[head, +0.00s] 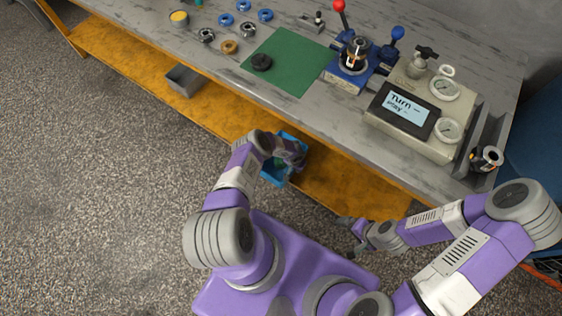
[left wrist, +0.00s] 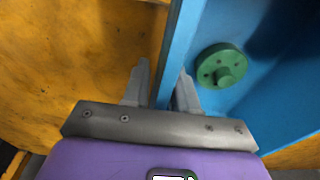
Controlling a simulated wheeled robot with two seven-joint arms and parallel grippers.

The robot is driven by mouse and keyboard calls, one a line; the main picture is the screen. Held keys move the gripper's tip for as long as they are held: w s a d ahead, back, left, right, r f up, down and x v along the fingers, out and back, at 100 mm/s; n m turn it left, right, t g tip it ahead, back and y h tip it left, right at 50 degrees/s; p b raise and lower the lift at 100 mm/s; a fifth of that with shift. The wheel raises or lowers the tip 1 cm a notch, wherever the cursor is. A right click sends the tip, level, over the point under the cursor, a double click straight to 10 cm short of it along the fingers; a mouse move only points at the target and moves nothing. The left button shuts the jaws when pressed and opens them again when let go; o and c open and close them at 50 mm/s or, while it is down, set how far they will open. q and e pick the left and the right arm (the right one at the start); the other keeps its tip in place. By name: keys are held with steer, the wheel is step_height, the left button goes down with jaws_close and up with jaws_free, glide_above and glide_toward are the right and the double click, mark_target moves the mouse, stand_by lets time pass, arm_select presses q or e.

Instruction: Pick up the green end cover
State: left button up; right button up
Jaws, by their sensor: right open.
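The green end cover (left wrist: 220,66) is a round disc with a raised centre boss and small holes. It lies inside the blue bin (left wrist: 240,112), and a bit of green shows there in the head view. My left gripper (left wrist: 162,80) is at the bin's side wall, one finger on each side in the picture; I cannot tell whether it clamps the wall. The cover is to the right of its fingers, apart from them. In the head view the left arm partly hides the bin (head: 272,177). My right gripper (head: 350,235) is open and empty, right of the bin and below it in the picture.
The orange lower shelf (head: 345,190) runs under the grey workbench (head: 310,125). A grey bin (head: 183,80) stands on it at left. The benchtop carries a green mat (head: 290,70), a blue fixture (head: 345,77), a control box with gauges (head: 408,125) and several small parts.

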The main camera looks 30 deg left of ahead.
arm_select(q)
jaws_close()
steer(key=shift+r, duration=0.15)
